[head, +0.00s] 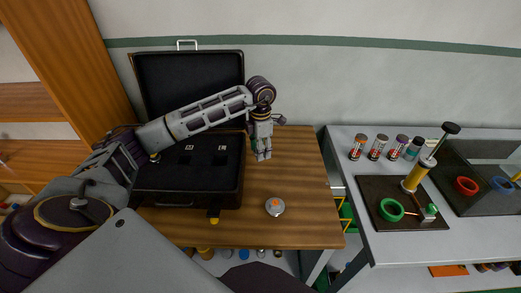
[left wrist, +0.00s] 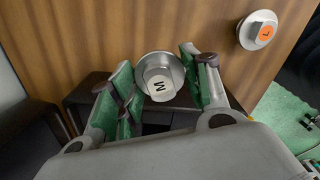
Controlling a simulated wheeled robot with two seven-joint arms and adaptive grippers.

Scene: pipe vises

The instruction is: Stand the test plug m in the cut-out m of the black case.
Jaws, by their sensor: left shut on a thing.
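Test plug m, a silver-grey round plug with an M on its white face, shows in the left wrist view (left wrist: 154,68) between the green-padded fingers. My left gripper (head: 263,156) is shut on it, above the wooden table just right of the black case. In the head view the gripper mostly hides the plug. The black case (head: 190,198) lies open on the table, its lid (head: 170,80) raised at the back. My right gripper is not in view.
A second silver plug with an orange label (head: 275,207) lies on the wooden table (head: 300,180), right of the case. A grey bench (head: 350,160) with several small jars, a dark mat and a yellow pipe tool stands further right. Wooden shelving is at left.

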